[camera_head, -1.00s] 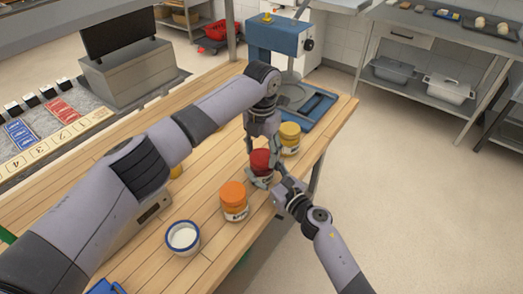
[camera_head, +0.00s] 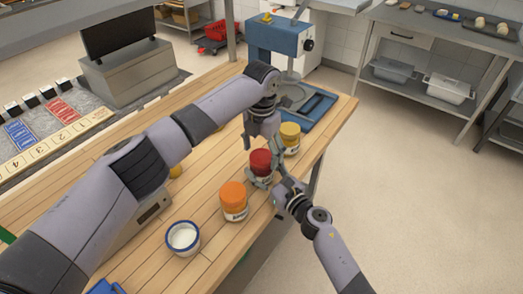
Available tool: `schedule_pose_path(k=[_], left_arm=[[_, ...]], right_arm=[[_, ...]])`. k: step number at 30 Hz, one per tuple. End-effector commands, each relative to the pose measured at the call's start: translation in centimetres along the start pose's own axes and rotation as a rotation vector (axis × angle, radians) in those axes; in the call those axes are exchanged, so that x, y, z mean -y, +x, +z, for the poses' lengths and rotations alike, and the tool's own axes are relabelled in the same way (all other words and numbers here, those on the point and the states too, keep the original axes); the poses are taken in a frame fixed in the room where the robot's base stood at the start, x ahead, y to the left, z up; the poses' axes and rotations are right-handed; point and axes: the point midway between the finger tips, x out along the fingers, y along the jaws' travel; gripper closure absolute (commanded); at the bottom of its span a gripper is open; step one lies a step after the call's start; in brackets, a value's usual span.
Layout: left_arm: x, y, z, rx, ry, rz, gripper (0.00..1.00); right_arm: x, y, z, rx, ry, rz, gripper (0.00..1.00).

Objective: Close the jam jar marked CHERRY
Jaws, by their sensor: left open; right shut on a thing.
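A jar with a red lid (camera_head: 260,162) stands on the wooden table between an orange-lidded jar (camera_head: 233,196) and a yellow-lidded jar (camera_head: 290,134). Its label is mostly hidden by my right gripper, so I cannot read CHERRY on it. The red lid sits on top of the jar and looks level. My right gripper (camera_head: 269,181) is shut on the red-lidded jar's body from the front right. My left gripper (camera_head: 262,143) is open and empty just above the red lid, its fingers pointing down.
A white bowl with a blue rim (camera_head: 183,238) stands at the front left of the jars. A blue machine (camera_head: 279,40) with a blue tray (camera_head: 318,106) is behind them. The table's right edge runs close to the jars. A grey scale-like box (camera_head: 150,218) lies under my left arm.

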Motion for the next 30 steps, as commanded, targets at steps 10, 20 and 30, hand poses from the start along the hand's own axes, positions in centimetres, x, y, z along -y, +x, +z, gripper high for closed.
schedule_pose_path(k=[10, 20, 30], left_arm=[[0.0, -3.0, 0.1, 0.003, 0.001, 0.001, 0.26], [0.0, -4.5, 0.0, -0.001, 0.0, 0.0, 0.26], [0.0, -4.6, 0.0, 0.0, -0.203, 0.0, 0.29]], right_arm=[[0.0, 0.0, -0.1, -0.001, 0.001, 0.0, 1.0], [0.0, 0.0, -0.1, -0.001, 0.001, 0.0, 1.0], [0.0, 0.0, 0.0, -0.001, 0.001, 0.0, 1.0]])
